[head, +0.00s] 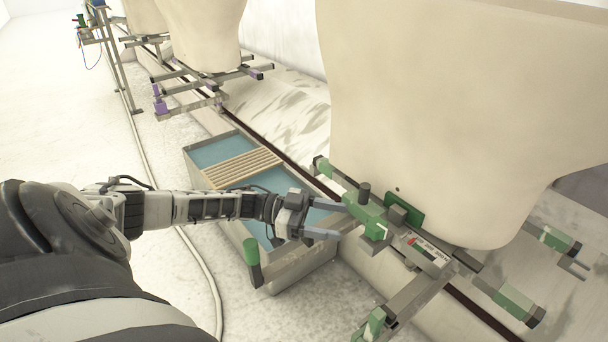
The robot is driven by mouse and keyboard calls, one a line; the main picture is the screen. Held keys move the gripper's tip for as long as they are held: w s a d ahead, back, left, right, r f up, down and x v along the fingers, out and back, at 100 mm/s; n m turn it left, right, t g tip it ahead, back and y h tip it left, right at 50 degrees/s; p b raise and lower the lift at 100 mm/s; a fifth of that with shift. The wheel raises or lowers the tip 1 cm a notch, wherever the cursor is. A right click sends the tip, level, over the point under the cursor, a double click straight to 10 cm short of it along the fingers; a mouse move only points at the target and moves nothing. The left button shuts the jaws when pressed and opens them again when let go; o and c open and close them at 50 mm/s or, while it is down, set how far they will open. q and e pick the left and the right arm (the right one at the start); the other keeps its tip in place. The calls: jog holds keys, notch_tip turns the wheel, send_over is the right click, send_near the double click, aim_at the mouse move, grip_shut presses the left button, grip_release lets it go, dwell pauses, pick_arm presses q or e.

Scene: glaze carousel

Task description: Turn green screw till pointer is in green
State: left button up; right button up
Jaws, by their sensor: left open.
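My left gripper (325,219) reaches in from the left, open, with its two grey fingers pointing right toward a green clamp block (367,213). The fingertips are close to the block; I cannot tell whether they touch it. A dark round knob (364,193) stands on top of the block. Just right of it is a small plate (429,250) with a white, red and dark scale; its pointer is too small to read. A green-handled piece (252,262) stands upright by the tank's front. I cannot tell which green part is the screw. My right gripper does not show.
A large cream ceramic form (460,110) stands on the metal frame (420,295) at right. A tank (205,157) of blue liquid with a wooden slatted rack (241,168) lies beneath my left forearm. More forms on purple-ended frames stand behind. A hose crosses the pale floor.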

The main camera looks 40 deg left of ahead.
pick_arm(q)
jog(key=v, duration=0.6)
jog(key=shift+s+a, duration=0.15)
jog(key=shift+a, duration=0.1)
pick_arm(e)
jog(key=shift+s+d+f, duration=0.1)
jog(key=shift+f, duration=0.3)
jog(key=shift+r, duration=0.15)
